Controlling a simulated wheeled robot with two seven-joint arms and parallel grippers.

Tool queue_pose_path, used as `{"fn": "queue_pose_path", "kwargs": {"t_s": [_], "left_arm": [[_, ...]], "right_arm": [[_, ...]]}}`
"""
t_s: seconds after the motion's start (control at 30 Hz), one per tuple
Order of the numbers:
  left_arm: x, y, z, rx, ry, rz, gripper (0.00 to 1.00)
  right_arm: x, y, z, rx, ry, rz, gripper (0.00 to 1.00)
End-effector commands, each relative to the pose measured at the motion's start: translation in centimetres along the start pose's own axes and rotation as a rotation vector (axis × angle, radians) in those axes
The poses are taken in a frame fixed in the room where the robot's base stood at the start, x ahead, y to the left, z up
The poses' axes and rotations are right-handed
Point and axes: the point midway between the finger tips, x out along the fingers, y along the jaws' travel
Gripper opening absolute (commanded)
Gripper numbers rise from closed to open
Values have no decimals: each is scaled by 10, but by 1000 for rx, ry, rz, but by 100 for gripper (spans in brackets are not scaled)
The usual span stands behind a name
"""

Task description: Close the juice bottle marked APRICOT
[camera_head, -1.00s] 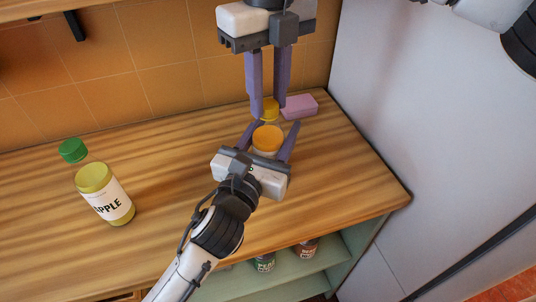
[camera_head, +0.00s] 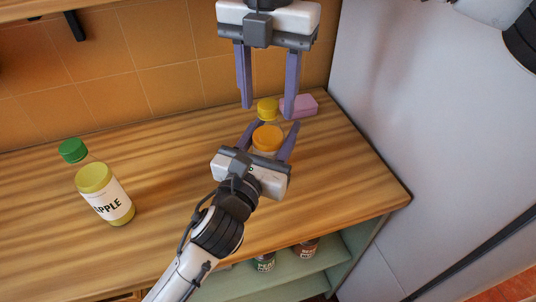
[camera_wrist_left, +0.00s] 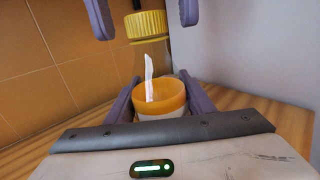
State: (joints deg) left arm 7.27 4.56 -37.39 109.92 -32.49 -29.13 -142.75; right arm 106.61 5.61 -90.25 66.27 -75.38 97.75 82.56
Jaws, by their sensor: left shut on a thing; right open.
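The held juice bottle (camera_head: 267,140) is clear at the top with orange juice lower down, and it stands upright in my left gripper (camera_head: 270,135). My left gripper is shut around its body. Its label text is not readable here. A yellow cap (camera_head: 266,109) is at the top of the bottle. In the left wrist view the cap (camera_wrist_left: 146,24) sits level over the clear upper part; I cannot tell how tightly it sits. My right gripper (camera_head: 268,109) points down from above, its fingers open on either side of the cap and apart from it.
A bottle marked APPLE (camera_head: 105,195) with a green cap (camera_head: 73,150) stands at the left of the wooden counter (camera_head: 150,250). A pink block (camera_head: 300,105) lies behind the held bottle. A tiled wall (camera_head: 140,75) is behind, a pale panel (camera_head: 420,130) at right.

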Motion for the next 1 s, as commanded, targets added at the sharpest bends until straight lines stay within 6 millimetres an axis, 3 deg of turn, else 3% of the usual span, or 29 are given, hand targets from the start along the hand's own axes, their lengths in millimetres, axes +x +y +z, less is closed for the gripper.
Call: {"fn": "queue_pose_path", "kwargs": {"t_s": [0.17, 0.5, 0.7, 1.0], "left_arm": [[0, 0, -1, 2, 3, 1, 0], [0, 0, -1, 2, 2, 1, 0], [0, 0, -1, 2, 2, 1, 0], [0, 0, -1, 2, 2, 1, 0]], "right_arm": [[-10, 1, 0, 1, -1, 2, 48], [-80, 1, 0, 1, -2, 3, 48], [-110, 0, 0, 2, -2, 1, 48], [-121, 0, 0, 0, 0, 0, 48]]}}
